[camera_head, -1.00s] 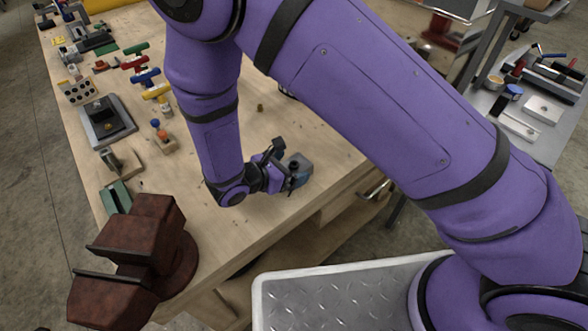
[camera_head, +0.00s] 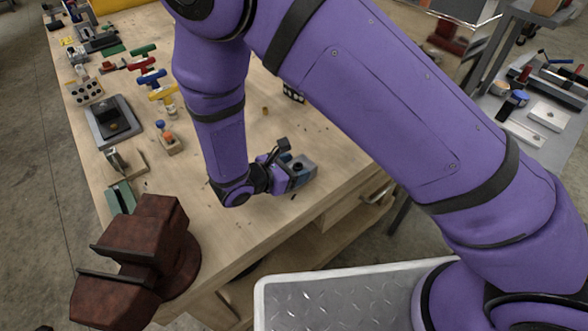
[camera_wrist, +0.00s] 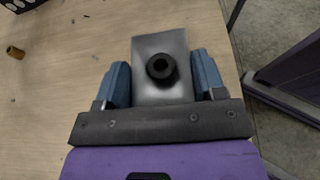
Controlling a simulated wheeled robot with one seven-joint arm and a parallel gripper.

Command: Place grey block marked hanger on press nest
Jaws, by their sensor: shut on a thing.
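My gripper (camera_head: 288,174) is low over the near right part of the wooden bench. In the wrist view, its two blue fingers (camera_wrist: 163,82) are shut on both sides of a grey block (camera_wrist: 158,48) with a black round knob or socket on top. No marking is readable on it. In the head view the grey block (camera_head: 304,164) shows beyond the fingers; I cannot tell whether it touches the bench. A grey plate with a raised dark square centre (camera_head: 113,122) lies at the bench's left and may be the press nest; I cannot tell for sure.
A rusty red vise (camera_head: 150,245) stands at the bench's near left corner. Coloured T-handled tools (camera_head: 150,78), a small block with coloured knobs (camera_head: 167,140) and a green piece (camera_head: 121,197) line the left side. The bench (camera_head: 245,225) is mostly clear mid-surface. A metal side table (camera_head: 560,140) is at right.

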